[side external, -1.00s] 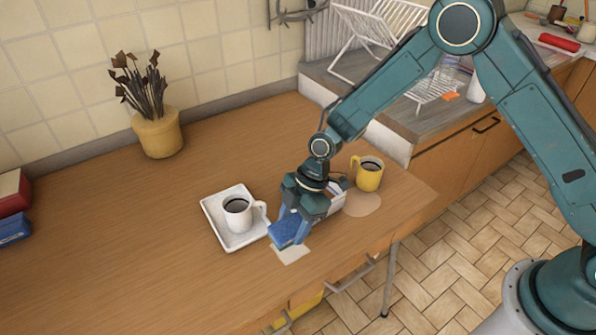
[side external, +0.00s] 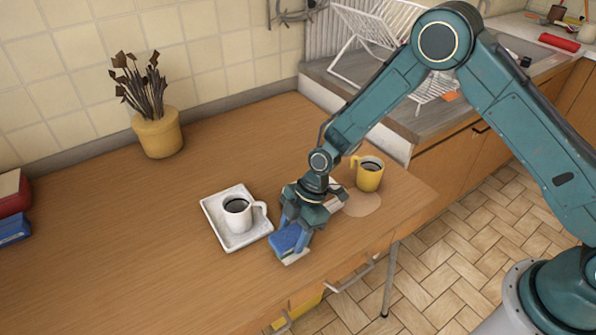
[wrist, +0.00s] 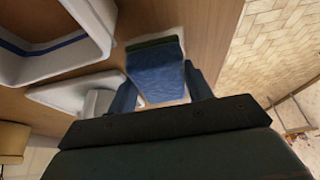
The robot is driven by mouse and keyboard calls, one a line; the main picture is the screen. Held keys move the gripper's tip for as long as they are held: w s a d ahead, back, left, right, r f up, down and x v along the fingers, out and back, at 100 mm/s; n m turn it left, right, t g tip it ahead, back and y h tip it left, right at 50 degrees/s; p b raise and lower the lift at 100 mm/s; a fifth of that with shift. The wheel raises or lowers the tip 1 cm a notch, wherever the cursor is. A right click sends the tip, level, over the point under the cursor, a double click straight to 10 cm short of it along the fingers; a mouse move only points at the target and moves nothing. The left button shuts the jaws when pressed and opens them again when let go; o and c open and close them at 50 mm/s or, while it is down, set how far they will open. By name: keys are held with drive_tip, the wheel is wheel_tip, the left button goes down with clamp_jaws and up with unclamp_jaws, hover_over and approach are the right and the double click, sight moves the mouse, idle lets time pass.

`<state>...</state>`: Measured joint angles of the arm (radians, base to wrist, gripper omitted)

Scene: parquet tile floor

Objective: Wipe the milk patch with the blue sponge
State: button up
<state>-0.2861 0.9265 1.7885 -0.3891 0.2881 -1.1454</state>
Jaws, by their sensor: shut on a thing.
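The blue sponge (side external: 287,238) is held between the fingers of my gripper (side external: 294,232), low over the table. In the wrist view the sponge (wrist: 157,68) sits between the two fingers (wrist: 162,88), with a dark green edge. The pale milk patch (side external: 295,259) is mostly hidden under the sponge; only a light edge shows at its front. I cannot tell for certain whether the sponge touches the tabletop.
A white tray (side external: 221,234) with a white mug (side external: 237,215) of dark liquid stands just left of my gripper. A yellow mug (side external: 369,176) stands behind right, near a tan patch (side external: 363,204). A yellow plant pot (side external: 158,133) is far back.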

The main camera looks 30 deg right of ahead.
drive_tip(key=shift+f, duration=0.95)
idle(0.3)
drive_tip(key=shift+d, duration=0.15)
drive_tip(key=shift+d+r, duration=0.15)
drive_tip(key=shift+d, duration=0.4)
drive_tip(key=shift+a, duration=1.4)
drive_tip(key=shift+d, duration=0.15)
drive_tip(key=shift+d+f, duration=0.15)
drive_tip(key=shift+d, duration=0.55)
drive_tip(key=shift+d+f, duration=0.15)
drive_tip(key=shift+d, duration=0.5)
drive_tip(key=shift+s+f, duration=0.1)
